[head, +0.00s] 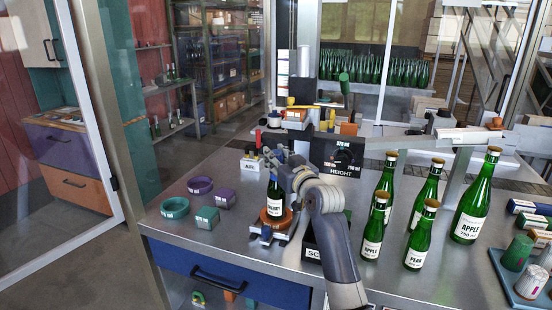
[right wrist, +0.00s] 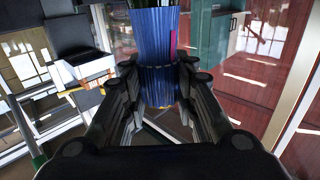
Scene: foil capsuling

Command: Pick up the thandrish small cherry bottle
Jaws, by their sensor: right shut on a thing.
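The small green cherry bottle (head: 274,209) stands upright over a round copper-coloured pad (head: 271,220), left of the height box. I cannot tell whether its base touches the pad. My right gripper (head: 273,165) is at the bottle's top. In the right wrist view, its fingers (right wrist: 158,82) are shut on the blue pleated foil around the bottle neck (right wrist: 153,35). A bit of green glass shows at that view's top edge. My left gripper is in neither view.
Several green bottles (head: 418,238) stand at the right, some labelled apple and pear. Rings (head: 199,185) and small blocks (head: 207,217) lie left of the cherry bottle. The black height box (head: 336,156) stands close behind my right arm. The front-left tabletop is clear.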

